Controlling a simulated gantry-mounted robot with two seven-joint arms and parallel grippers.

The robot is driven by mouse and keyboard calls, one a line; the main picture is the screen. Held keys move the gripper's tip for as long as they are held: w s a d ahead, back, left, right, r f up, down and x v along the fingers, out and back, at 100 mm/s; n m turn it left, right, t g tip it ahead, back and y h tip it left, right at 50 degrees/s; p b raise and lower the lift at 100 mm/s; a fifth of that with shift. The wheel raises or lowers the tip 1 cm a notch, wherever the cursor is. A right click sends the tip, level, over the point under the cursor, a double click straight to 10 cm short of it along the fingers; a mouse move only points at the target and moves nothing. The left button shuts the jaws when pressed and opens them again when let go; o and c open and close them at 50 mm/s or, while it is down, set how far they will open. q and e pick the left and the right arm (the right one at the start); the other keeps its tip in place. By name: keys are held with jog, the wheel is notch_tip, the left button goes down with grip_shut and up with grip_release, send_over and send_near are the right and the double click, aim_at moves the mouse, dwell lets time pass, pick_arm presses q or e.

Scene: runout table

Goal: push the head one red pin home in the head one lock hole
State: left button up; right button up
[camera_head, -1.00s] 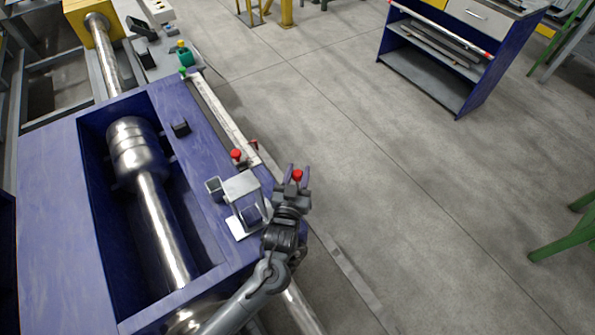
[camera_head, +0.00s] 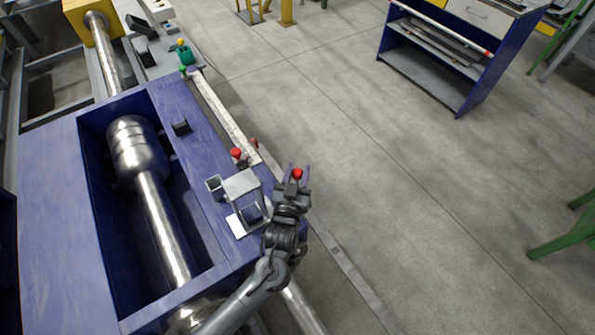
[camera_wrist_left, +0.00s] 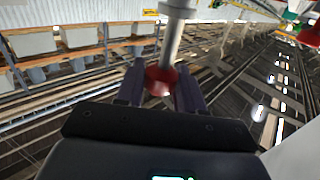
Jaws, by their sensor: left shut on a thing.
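My left gripper (camera_head: 297,177) is shut on a red-headed pin (camera_head: 297,173), past the right edge of the blue table. In the left wrist view, the pin's red head (camera_wrist_left: 160,80) sits between the two dark fingers, and its grey shaft runs up out of the picture. A second red knob (camera_head: 236,153) stands at the near end of the pale rail, left of and beyond the gripper. I cannot make out the lock hole, or which of the red pieces belongs to head one. My right gripper is not in view.
A pale bracket (camera_head: 240,186) stands on the blue table (camera_head: 205,215) just left of my gripper. A long pale rail (camera_head: 224,114) lies along the table's right edge. Open grey floor (camera_head: 400,190) is to the right, with a blue shelf cart (camera_head: 425,80) farther back.

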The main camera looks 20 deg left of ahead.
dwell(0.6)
pick_arm(q)
jog(key=shift+p, duration=0.55)
dwell(0.7)
jog(key=shift+f+b, duration=0.75)
jog(key=shift+f, duration=0.45)
jog(key=shift+r, duration=0.25)
jog(key=shift+r+p, duration=0.7)
jog(key=shift+p, duration=0.35)
dwell(0.6)
dwell(0.3)
jog(key=shift+p, duration=0.45)
dwell(0.4)
